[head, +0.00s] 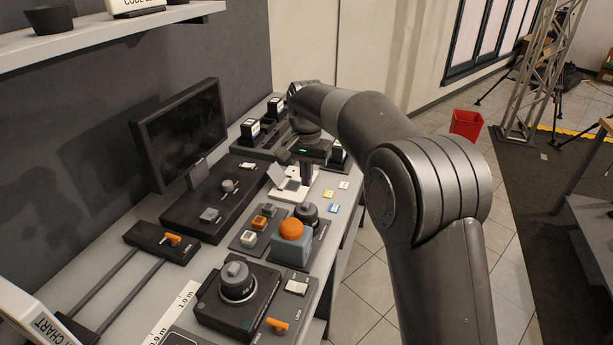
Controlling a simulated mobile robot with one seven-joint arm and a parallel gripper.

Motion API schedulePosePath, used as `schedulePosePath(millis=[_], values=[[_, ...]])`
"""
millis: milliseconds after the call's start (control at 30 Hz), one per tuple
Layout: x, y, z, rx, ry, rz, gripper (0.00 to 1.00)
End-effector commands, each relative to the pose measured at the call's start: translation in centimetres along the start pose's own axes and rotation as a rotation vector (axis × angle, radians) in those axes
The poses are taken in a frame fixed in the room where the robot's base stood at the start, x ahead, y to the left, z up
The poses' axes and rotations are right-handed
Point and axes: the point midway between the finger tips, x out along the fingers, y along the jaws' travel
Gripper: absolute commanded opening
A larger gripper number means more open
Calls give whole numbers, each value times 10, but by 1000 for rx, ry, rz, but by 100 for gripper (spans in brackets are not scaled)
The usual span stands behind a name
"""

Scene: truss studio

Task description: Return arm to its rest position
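My arm (425,190) reaches from the lower right over the far part of the workbench. My gripper (301,166) is at the end of the arm, beside a white device with a grey flap (288,183). The gripper is small and dark here, and its fingers are partly hidden. I cannot tell whether they are apart or closed, or whether they touch the device.
The bench holds a dark monitor (181,132), a box with a grey knob (237,296), a blue block with an orange button (291,244), and small coloured cards (328,194). A shelf (105,37) hangs upper left. A red bin (466,125) stands on open floor.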

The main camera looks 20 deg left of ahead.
Motion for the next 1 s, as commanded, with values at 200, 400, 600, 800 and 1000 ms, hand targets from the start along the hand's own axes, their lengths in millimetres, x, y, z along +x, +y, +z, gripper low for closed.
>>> schedulePosePath(millis=[200, 400, 600, 800, 1000], values=[[0, 0, 0, 0, 0, 0, 0], [0, 0, 0, 0, 0, 0, 0], [0, 0, 0, 0, 0, 0, 0], [2, 0, 0, 0, 0, 0, 0], [8, 0, 0, 0, 0, 0, 0]])
